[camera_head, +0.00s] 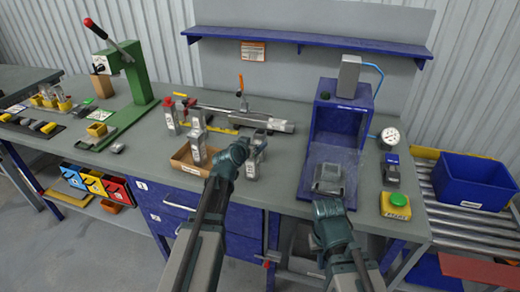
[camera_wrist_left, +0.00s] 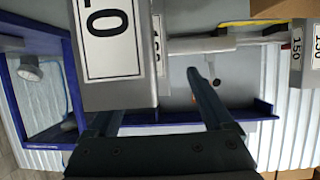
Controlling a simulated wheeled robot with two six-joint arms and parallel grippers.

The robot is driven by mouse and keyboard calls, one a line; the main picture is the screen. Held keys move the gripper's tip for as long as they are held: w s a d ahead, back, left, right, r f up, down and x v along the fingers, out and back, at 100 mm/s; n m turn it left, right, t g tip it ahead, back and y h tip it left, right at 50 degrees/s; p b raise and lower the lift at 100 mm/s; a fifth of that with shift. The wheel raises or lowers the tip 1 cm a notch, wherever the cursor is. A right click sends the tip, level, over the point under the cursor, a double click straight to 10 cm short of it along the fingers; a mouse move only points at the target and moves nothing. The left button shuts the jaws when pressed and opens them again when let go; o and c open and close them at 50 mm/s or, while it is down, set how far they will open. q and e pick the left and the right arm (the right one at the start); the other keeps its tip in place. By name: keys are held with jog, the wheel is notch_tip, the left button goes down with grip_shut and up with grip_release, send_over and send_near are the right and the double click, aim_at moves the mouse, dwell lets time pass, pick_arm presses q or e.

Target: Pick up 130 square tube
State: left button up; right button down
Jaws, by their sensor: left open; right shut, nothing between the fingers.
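Several grey square tubes with white number labels stand upright on the bench. One tube (camera_head: 252,167) is beside my left gripper (camera_head: 257,143), which is open and partly hides the tubes around it. In the left wrist view a large tube (camera_wrist_left: 118,98) is close to the fingers of the left gripper (camera_wrist_left: 160,97); its label shows only a final 0. My right gripper (camera_head: 328,180) is shut and empty.
A cardboard tray (camera_head: 184,167) with a tube (camera_head: 198,150) is left of my left gripper. A clamp fixture (camera_head: 265,123) lies behind. A blue open-front box (camera_head: 338,122) stands right, beside a dial gauge (camera_head: 390,136) and green button (camera_head: 397,199). A green press (camera_head: 137,75) stands left.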

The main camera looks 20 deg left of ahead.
aim_at(258, 140)
pick_arm(q)
jog(key=shift+d+r+b+x, duration=0.15)
jog(key=shift+b+x, duration=0.1)
jog(key=shift+x, duration=0.6)
jog(key=shift+d+r+b+x, duration=0.15)
jog(key=shift+b+x, duration=0.1)
jog(key=shift+x, duration=0.65)
jog(key=shift+d+b+x, duration=0.15)
jog(key=shift+b+x, duration=0.1)
jog(key=shift+x, duration=0.6)
jog(key=shift+r, duration=0.1)
jog(key=shift+c, duration=0.6)
grip_shut()
